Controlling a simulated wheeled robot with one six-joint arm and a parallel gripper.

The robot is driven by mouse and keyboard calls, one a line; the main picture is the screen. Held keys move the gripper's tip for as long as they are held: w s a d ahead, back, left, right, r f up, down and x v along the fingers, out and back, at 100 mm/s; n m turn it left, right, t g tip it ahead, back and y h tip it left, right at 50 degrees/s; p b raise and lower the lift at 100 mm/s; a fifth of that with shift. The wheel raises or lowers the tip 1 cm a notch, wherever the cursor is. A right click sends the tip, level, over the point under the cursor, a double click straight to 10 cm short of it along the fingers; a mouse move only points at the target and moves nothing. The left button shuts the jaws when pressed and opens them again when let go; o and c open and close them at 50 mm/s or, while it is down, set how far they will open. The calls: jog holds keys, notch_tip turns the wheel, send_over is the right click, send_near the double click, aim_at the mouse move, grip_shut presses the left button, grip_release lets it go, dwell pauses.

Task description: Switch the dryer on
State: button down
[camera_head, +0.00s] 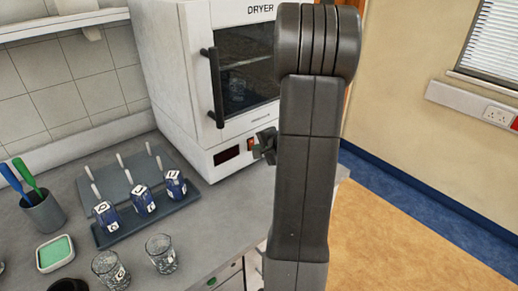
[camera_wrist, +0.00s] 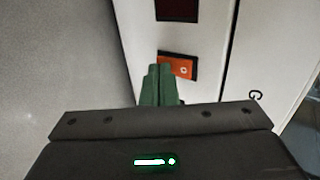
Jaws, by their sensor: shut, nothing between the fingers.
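The dryer (camera_head: 198,75) is a white cabinet labelled DRYER on the bench, with a dark window and a black vertical handle; its door looks shut. Low on its front are a dark red display (camera_head: 227,155) and a small red switch (camera_head: 250,143). In the wrist view the switch (camera_wrist: 181,67) is orange-red with a white mark, below the display (camera_wrist: 177,9). My gripper (camera_wrist: 159,70) is shut and empty, its green fingertips over the left part of the switch. I cannot tell whether they touch it. In the head view my gripper (camera_head: 266,145) is just right of the switch, partly hidden by my arm.
A grey rack (camera_head: 205,189) with several blue labelled bottles stands on the bench left of the dryer. The floor at right is clear.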

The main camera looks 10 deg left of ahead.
jog(key=shift+f, duration=0.1)
jog(key=shift+w+a+b, duration=0.1)
jog(key=shift+b, duration=0.85)
jog(key=shift+r+p, duration=0.4)
jog(key=shift+r, duration=0.55)
jog(key=shift+f, duration=0.1)
jog(key=d+f+b+v, duration=0.1)
jog(key=b+v, duration=0.1)
jog(key=v, duration=1.1)
jog(key=shift+s, duration=0.4)
